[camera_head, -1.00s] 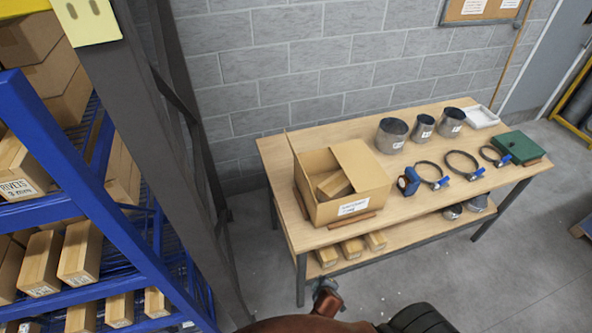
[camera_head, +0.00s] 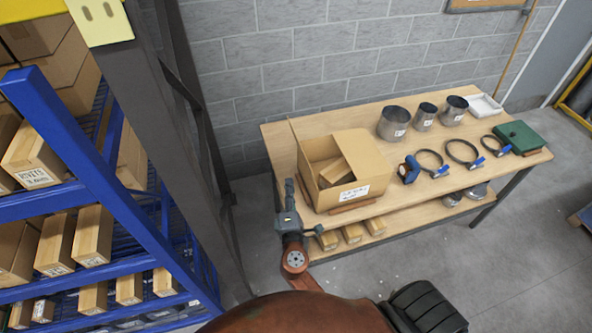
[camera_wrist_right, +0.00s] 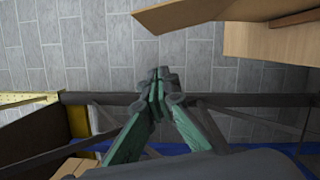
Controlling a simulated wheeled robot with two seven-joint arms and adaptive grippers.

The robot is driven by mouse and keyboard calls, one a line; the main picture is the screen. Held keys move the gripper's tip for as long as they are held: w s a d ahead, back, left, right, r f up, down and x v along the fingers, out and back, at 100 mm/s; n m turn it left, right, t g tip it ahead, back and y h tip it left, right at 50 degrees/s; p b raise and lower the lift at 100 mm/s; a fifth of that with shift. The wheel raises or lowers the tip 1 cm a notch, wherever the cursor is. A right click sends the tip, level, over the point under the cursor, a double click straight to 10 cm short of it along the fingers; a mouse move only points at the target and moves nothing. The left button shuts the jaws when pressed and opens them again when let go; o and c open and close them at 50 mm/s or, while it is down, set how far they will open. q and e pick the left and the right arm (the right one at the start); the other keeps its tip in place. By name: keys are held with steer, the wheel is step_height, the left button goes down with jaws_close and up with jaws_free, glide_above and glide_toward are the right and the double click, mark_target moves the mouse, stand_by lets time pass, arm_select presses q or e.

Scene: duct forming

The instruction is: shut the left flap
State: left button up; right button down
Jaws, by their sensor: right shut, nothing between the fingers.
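An open cardboard box (camera_head: 350,194) with a white label stands at the left end of the workbench. Its left flap (camera_head: 299,146) stands up and out along the left side, seen nearly edge-on; in the right wrist view the flap (camera_wrist_right: 190,13) juts left from the box (camera_wrist_right: 265,43). A smaller carton (camera_head: 335,171) shows inside. My right gripper (camera_head: 289,186) is shut and empty, just left of the box's near left corner, apart from the flap in the right wrist view (camera_wrist_right: 160,75). My left gripper is not in view.
The wooden workbench (camera_head: 450,185) holds metal duct pieces (camera_head: 393,123), ring clamps (camera_head: 463,152), a blue tool (camera_head: 410,169), a white tray (camera_head: 484,107) and a green case (camera_head: 518,137). A blue shelf rack (camera_head: 110,170) with cartons stands at the left. Cartons lie on the bench's lower shelf.

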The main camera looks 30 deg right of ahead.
arm_select(q)
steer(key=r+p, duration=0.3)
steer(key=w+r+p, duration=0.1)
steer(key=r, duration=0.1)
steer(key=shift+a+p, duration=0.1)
steer(key=shift+p, duration=0.2)
arm_select(e)
steer(key=w+d+r, duration=0.1)
steer(key=w+d, duration=0.6)
steer(key=d, duration=0.1)
steer(key=shift+w+r, duration=0.2)
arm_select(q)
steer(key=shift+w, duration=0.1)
arm_select(e)
steer(key=shift+d+r, duration=0.1)
steer(key=shift+d, duration=0.1)
